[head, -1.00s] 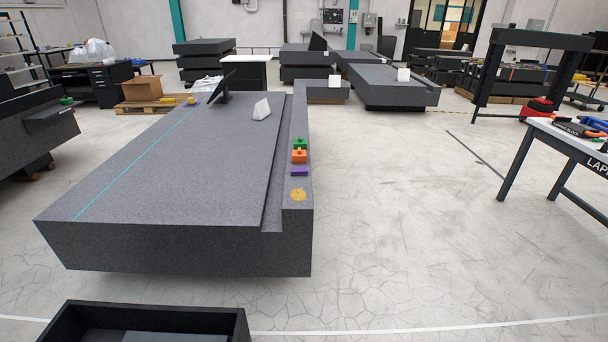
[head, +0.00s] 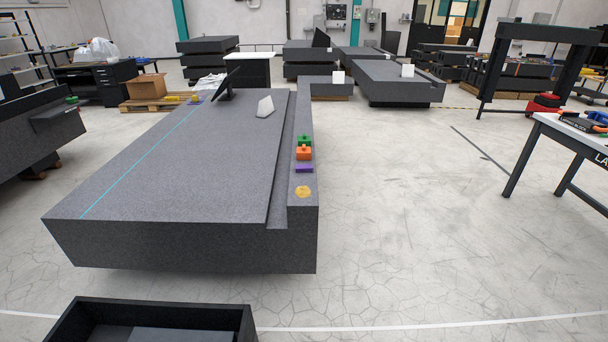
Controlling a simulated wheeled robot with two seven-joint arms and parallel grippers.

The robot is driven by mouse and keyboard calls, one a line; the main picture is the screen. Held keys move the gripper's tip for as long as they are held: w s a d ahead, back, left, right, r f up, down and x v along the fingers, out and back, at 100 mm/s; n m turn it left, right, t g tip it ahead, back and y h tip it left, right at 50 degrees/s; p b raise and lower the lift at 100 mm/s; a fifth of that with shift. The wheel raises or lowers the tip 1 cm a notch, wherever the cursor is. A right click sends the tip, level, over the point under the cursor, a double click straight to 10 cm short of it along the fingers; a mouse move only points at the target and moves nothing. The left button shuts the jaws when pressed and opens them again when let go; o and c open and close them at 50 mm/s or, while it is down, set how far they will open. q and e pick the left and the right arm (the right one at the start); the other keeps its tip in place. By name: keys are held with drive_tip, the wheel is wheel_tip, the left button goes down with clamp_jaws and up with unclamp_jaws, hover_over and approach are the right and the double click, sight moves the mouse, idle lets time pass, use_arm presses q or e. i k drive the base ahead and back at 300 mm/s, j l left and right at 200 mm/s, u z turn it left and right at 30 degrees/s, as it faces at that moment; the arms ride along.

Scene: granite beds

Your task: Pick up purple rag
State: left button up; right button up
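Neither of my grippers shows in the head view.
A white wedge (head: 265,107) and a dark tilted panel (head: 227,85) stand on the bed. A black open-topped box (head: 240,318) is at the bottom left. A table (head: 575,140) stands right; the floor (head: 410,220) between is clear.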

sight(299, 168)
drive_tip(key=i+l+u, duration=0.45)
drive_tip(key=i+l, duration=0.35)
drive_tip(key=i+l+u, duration=0.25)
drive_tip(key=i+l, duration=0.15)
drive_tip(key=i+l+u, duration=0.25)
drive_tip(key=l, duration=0.45)
drive_tip(key=i+l+u, duration=0.2)
drive_tip(key=i+l, duration=0.15)
drive_tip(key=l, duration=0.25)
drive_tip(key=i+l+u, duration=0.25)
drive_tip(key=l, duration=0.45)
drive_tip(key=i+l+u, duration=0.25)
drive_tip(key=l, duration=0.4)
drive_tip(key=l+u, duration=0.2)
drive_tip(key=l, duration=0.5)
